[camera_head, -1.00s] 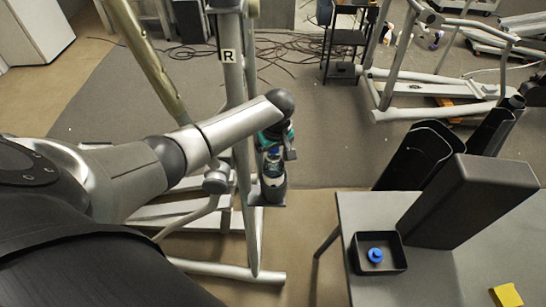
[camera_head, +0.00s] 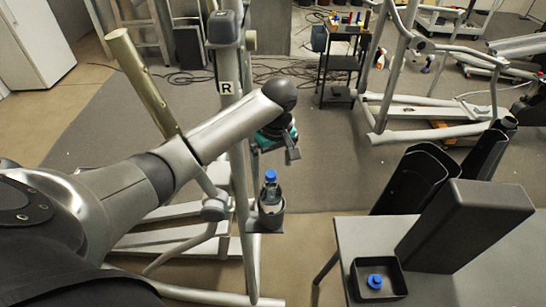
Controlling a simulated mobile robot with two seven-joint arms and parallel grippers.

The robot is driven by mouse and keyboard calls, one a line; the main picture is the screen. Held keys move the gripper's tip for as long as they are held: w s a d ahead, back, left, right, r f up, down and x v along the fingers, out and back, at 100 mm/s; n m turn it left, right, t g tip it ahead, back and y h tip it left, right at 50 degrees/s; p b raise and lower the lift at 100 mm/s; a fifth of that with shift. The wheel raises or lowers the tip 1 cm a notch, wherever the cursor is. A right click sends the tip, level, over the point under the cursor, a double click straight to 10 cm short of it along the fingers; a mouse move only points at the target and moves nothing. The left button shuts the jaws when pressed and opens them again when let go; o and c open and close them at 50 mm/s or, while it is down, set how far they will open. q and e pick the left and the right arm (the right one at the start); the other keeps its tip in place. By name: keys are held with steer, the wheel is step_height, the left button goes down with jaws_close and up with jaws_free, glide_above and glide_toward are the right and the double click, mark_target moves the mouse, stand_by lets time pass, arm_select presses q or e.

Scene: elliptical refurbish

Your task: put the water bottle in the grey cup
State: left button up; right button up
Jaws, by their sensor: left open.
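The water bottle (camera_head: 269,190) is clear with a blue cap. It stands upright with its lower part inside the grey cup (camera_head: 271,218), a dark holder fixed to the elliptical's frame. The cup's wall hides the bottle's base. My left gripper (camera_head: 279,150) is open and empty above the bottle, with a visible gap between its fingers and the blue cap. My right gripper is not in view.
The elliptical's upright post (camera_head: 231,90) and slanted bar (camera_head: 143,82) stand close to my left arm. At the right, a grey table (camera_head: 440,280) carries a small black tray (camera_head: 357,291) with a blue piece (camera_head: 375,281) and a tall dark box (camera_head: 465,227).

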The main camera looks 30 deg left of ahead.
arm_select(q)
steer(key=shift+d+r, duration=0.1)
steer(key=shift+r, duration=0.9)
